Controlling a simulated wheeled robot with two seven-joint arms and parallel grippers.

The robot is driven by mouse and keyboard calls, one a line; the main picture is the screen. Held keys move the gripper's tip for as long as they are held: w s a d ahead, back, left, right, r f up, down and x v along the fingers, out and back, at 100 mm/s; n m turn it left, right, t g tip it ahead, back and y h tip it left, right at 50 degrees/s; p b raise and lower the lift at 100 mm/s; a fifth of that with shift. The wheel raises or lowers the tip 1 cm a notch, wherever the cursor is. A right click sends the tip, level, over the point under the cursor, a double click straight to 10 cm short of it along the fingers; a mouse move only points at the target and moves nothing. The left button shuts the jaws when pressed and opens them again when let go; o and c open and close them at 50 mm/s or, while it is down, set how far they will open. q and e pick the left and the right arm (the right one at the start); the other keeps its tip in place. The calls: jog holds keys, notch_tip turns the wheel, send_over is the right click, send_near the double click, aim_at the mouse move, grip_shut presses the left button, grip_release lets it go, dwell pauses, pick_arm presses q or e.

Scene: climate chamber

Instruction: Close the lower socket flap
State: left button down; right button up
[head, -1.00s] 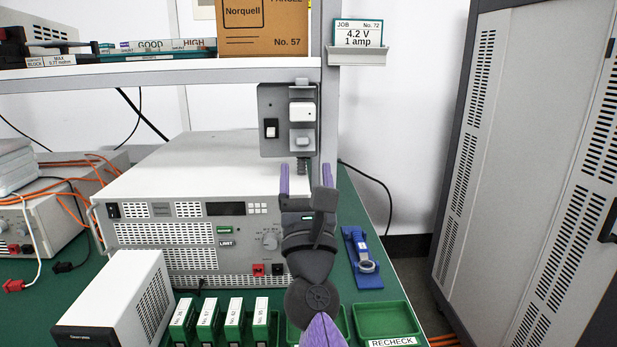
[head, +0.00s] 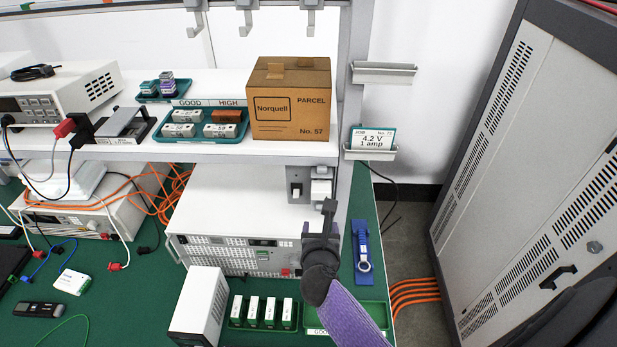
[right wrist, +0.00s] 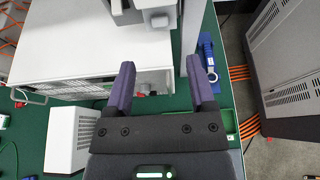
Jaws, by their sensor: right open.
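The grey socket panel (head: 296,201) is mounted below the shelf, by the upright post. It carries a dark rocker switch (head: 296,186) on the left and a white upper socket part (head: 321,189) on the right. The lower socket and its flap are hidden behind my right gripper in the head view, so I cannot tell the flap's position. My right gripper (head: 321,228) is in front of and below the panel. In the right wrist view its purple fingers (right wrist: 160,65) are apart with nothing between them; part of the panel (right wrist: 140,12) shows beyond them. My left gripper is not seen.
A large white instrument (head: 235,215) stands on the green bench behind my right gripper. The shelf (head: 215,153) with a parcel (head: 290,100) overhangs the panel. A blue holder (head: 361,250) lies right of the gripper; green trays (head: 262,325) are in front.

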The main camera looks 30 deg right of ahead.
aim_at(321, 207)
jog(key=b+x, duration=0.4)
jog(key=x, duration=0.5)
jog(key=shift+w+d+f, duration=0.1)
jog(key=shift+w+f, duration=0.05)
jog(key=shift+w, duration=0.05)
grip_shut()
